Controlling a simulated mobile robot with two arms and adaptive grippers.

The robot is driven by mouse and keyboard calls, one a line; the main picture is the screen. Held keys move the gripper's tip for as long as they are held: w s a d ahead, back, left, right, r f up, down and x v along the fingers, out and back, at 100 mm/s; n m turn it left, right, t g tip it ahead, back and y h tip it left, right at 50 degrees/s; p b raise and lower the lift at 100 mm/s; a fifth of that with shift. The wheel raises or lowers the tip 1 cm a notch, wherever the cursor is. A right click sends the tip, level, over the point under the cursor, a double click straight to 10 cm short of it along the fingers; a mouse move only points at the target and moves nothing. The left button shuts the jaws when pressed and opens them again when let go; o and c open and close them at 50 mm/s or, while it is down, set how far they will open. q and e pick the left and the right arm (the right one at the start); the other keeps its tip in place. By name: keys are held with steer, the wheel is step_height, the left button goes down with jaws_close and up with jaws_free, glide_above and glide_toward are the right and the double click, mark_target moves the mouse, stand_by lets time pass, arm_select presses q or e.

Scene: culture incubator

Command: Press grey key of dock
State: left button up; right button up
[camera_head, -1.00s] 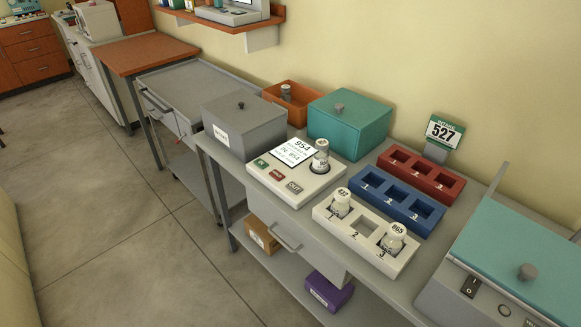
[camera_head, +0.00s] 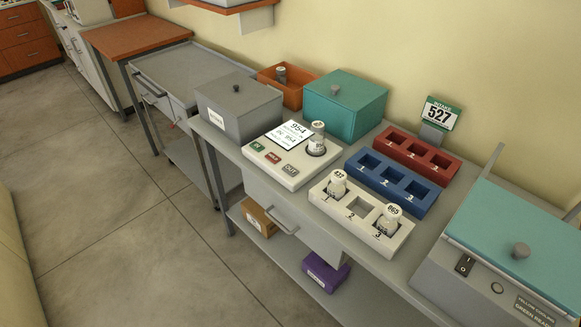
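The dock (camera_head: 283,181) is a pale box on the bench with a white display card (camera_head: 290,136) reading 954 and a row of three keys. The green key (camera_head: 257,147) is on the left and the red key (camera_head: 273,158) in the middle. The grey key (camera_head: 289,169) is on the right, nearest the white rack. A capped white bottle (camera_head: 317,140) stands upright in the dock's round well. Neither of my grippers is in view.
A white rack (camera_head: 345,222) holds bottles in slots 1 and 3. Blue (camera_head: 391,183) and red (camera_head: 416,155) racks look empty. A grey box (camera_head: 238,105), teal box (camera_head: 345,103) and teal-lidded machine (camera_head: 462,270) flank the dock. The space above the keys is clear.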

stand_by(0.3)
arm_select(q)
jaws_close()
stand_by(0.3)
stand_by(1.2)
